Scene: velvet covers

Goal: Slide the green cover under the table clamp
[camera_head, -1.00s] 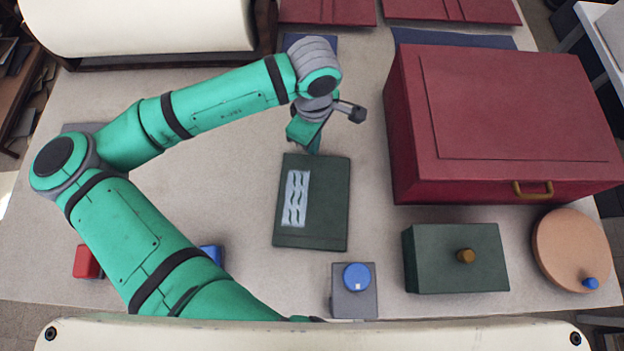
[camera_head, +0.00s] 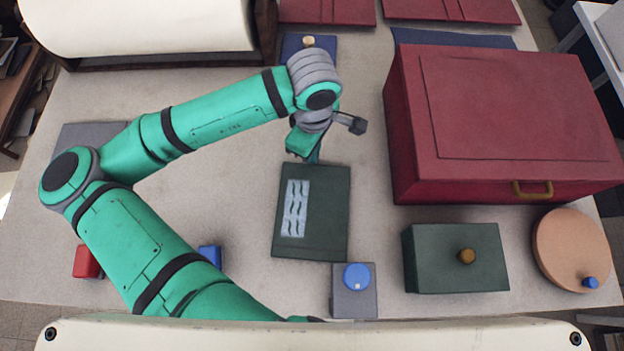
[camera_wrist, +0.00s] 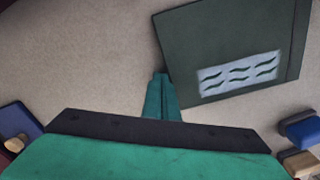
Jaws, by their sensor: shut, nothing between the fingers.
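The green cover (camera_head: 325,225) is a flat dark green panel with a pale wave-marked label, lying on the table. It also shows at the upper right of the wrist view (camera_wrist: 220,40). A grey block with a blue round knob (camera_head: 355,304), apparently the table clamp, sits at the cover's lower right corner. The cover's front edge meets or nearly meets its back edge; I cannot tell whether any part is under it. My gripper (camera_head: 314,160) is shut and empty at the cover's far edge. In the wrist view its fingertips (camera_wrist: 161,76) are beside the cover's edge, seemingly touching.
A large red box (camera_head: 515,120) stands right of the cover. A dark green box (camera_head: 440,265) with a brass knob and a round tan lid (camera_head: 570,250) are at front right. Red (camera_head: 87,262) and blue (camera_head: 210,254) blocks are left.

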